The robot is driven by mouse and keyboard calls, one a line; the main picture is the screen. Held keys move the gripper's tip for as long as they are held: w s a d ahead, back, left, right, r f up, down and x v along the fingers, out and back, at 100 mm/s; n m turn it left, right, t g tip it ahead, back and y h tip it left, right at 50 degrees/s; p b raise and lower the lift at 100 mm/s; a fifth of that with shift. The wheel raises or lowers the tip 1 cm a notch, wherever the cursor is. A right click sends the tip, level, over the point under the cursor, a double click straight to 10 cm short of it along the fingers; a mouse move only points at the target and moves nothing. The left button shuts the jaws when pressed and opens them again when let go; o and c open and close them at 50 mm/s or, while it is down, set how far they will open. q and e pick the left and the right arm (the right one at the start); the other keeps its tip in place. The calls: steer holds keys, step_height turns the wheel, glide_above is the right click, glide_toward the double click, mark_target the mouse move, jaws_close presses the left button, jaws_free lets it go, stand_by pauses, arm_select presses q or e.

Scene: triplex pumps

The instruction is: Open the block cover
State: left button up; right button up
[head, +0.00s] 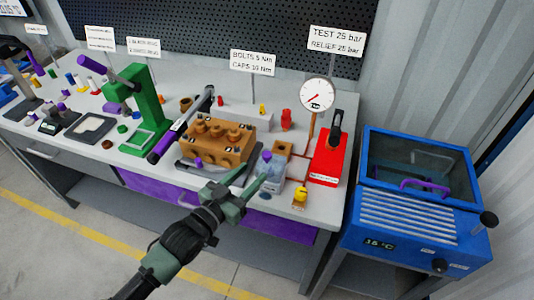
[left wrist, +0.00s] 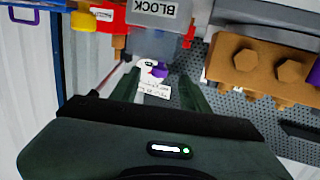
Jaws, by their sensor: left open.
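The block cover is a grey, see-through box (head: 271,181) on the bench, right of the orange-brown pump block (head: 215,143). A purple knob (head: 267,155) shows at its top. In the left wrist view the grey box (left wrist: 158,42) carries a BLOCK label, and a purple knob (left wrist: 157,70) shows below it. It looks closed. My left gripper (head: 256,176) is open at the front left of the box. In the left wrist view its fingers (left wrist: 158,88) stand either side of the knob, apart from it. My right gripper is not in view.
A pressure gauge (head: 316,93) and a red pump base (head: 328,157) stand right of the box, with a yellow knob (head: 301,194) in front. A green press (head: 146,103) stands at left. A blue cabinet (head: 413,225) is at right. The floor in front is clear.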

mark_target(264, 158)
arm_select(q)
steer(key=shift+w+d+r+h, duration=0.1)
steer(key=shift+w+r+h, duration=0.2)
steer(key=shift+w+r, duration=0.2)
steer(key=p+x, duration=0.1)
steer(key=x, duration=0.6)
steer(key=shift+w+d, duration=0.1)
jaws_close()
stand_by(1.0)
